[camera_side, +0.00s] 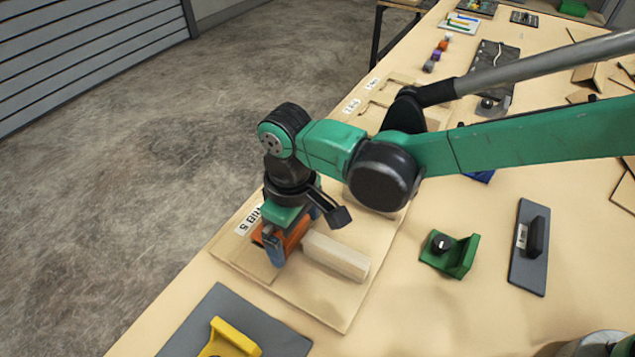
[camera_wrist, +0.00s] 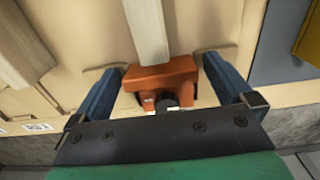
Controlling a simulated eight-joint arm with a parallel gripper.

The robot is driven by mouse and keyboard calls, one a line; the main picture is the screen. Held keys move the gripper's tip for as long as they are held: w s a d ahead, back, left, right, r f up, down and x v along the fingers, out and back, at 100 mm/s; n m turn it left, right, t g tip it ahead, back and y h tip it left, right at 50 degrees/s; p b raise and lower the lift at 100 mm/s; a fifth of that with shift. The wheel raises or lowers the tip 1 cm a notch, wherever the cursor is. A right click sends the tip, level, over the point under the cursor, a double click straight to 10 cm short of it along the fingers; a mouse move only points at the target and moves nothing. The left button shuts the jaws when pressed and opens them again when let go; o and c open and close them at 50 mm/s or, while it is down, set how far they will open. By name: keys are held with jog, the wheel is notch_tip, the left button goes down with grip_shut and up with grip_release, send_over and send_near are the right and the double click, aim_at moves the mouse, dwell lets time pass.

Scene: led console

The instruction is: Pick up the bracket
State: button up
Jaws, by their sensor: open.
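The orange bracket (camera_side: 292,233) sits on the light wooden board (camera_side: 335,312), at one end of a pale wooden bar (camera_side: 336,256). In the wrist view the bracket (camera_wrist: 160,83) lies between the two blue fingers, with a dark knob on its near side. My gripper (camera_side: 294,237) is down around the bracket. In the wrist view my gripper (camera_wrist: 162,70) is open, with a gap showing between each finger and the bracket. In the side view the gripper hides part of the bracket.
A green bracket (camera_side: 452,256) with a black knob stands to the right. A dark plate with a black handle (camera_side: 530,245) lies beyond it. A yellow bracket (camera_side: 229,338) sits on a grey plate (camera_side: 232,300) at the front. The table's left edge is close to the board.

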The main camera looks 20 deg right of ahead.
jog(key=c, duration=1.4)
jog(key=shift+o, duration=0.2)
notch_tip(320, 180, up, 20)
jog(key=shift+f, duration=0.25)
jog(key=shift+g+h, duration=0.5)
jog(key=shift+s+d+f, duration=0.15)
jog(key=shift+f, duration=4.15)
jog(key=shift+s+d+f, duration=0.1)
jog(key=shift+s+f, duration=0.05)
jog(key=shift+f, duration=4.1)
